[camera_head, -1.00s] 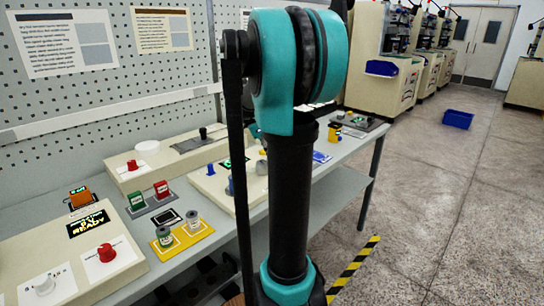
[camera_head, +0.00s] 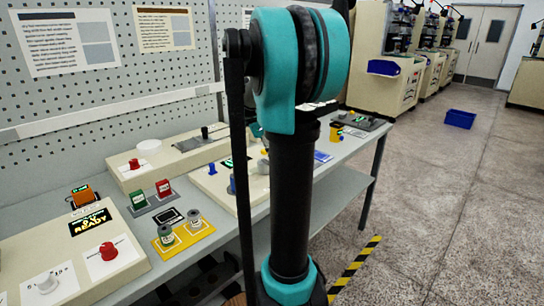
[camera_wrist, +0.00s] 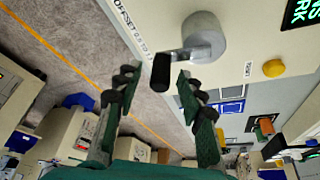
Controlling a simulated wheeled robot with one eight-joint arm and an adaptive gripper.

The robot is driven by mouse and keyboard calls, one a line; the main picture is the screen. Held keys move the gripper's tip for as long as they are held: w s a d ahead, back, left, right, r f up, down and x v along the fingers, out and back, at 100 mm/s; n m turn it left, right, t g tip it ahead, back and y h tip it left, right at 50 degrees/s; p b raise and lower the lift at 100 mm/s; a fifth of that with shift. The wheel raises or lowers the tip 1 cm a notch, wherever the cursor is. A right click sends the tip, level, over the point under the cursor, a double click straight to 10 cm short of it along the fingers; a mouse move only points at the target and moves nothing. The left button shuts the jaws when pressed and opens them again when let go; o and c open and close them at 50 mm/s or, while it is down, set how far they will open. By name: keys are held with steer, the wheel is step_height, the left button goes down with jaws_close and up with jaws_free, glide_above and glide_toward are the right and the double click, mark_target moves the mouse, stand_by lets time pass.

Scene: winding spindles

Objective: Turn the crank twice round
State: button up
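The crank shows in the wrist view as a round grey hub (camera_wrist: 204,36) with a short grey arm and a black handle (camera_wrist: 175,72). It stands on a cream panel beside printed lettering. My gripper (camera_wrist: 158,78) is open in the wrist view. Its two dark green fingers stand apart on either side of the black handle, with the handle's free end between the fingertips. I cannot tell whether a finger touches it. In the head view my arm hides the gripper, and the crank is not clearly seen there.
A yellow button (camera_wrist: 274,68) and a dark display with green text (camera_wrist: 303,12) sit on the same panel. In the head view the bench (camera_head: 330,155) holds several control boxes, and a yellow tray (camera_head: 184,238) with spools. A blue bin (camera_head: 460,119) lies on the open floor.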

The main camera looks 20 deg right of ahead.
steer(key=v, duration=1.2)
stand_by(1.0)
